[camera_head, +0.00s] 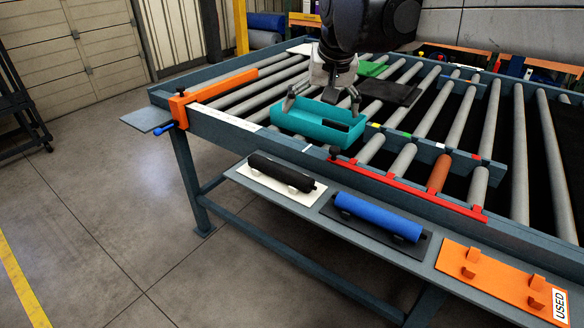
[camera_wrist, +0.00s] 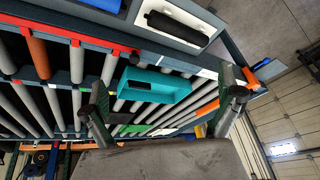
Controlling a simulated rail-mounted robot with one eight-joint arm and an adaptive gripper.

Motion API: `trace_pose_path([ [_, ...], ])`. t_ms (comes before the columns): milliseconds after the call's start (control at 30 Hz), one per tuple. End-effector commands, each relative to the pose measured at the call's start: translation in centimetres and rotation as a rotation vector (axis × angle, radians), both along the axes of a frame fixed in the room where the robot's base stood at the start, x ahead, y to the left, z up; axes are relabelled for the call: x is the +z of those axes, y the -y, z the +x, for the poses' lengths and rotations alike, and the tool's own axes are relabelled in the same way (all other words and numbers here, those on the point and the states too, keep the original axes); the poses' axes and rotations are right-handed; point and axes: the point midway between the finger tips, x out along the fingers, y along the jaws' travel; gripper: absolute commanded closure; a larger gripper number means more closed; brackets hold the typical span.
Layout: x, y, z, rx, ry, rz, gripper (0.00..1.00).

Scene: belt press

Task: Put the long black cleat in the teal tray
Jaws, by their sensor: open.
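The teal tray (camera_head: 290,123) sits on the rollers near the front rail; it also shows in the wrist view (camera_wrist: 178,94). My gripper (camera_head: 322,101) is open above the tray, its fingers spread wide near the tray's back side. In the wrist view my gripper (camera_wrist: 168,100) has a finger on either side of the tray. A flat black piece (camera_head: 392,92) lies on the rollers behind and right of the tray. I cannot tell whether it is the long black cleat.
A green piece (camera_head: 372,69) lies behind the black piece. On the front shelf are a black roller (camera_head: 281,171) on a white plate, a blue roller (camera_head: 378,216) on a dark plate and an orange plate marked USED (camera_head: 492,273). An orange bar (camera_head: 215,90) stands at left.

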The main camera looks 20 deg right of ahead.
Motion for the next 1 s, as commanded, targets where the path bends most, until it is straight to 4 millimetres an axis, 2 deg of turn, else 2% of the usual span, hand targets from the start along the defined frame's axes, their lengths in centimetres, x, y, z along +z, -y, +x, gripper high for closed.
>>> trace_pose_path([
  [33, -0.7, -0.6, -1.9, 0.021, 0.013, -0.007, 0.0],
  [200, -3.5, -2.2, -7.3, 0.092, 0.064, -0.035, 0.0],
  [400, -7.8, -3.6, -13.2, 0.175, 0.123, -0.068, 0.0],
  [500, -9.9, -4.2, -15.5, 0.211, 0.15, -0.084, 0.0],
  [700, -12.7, -4.7, -18.2, 0.253, 0.181, -0.103, 0.0],
  [1000, -13.2, -4.8, -18.7, 0.261, 0.188, -0.107, 0.0],
])
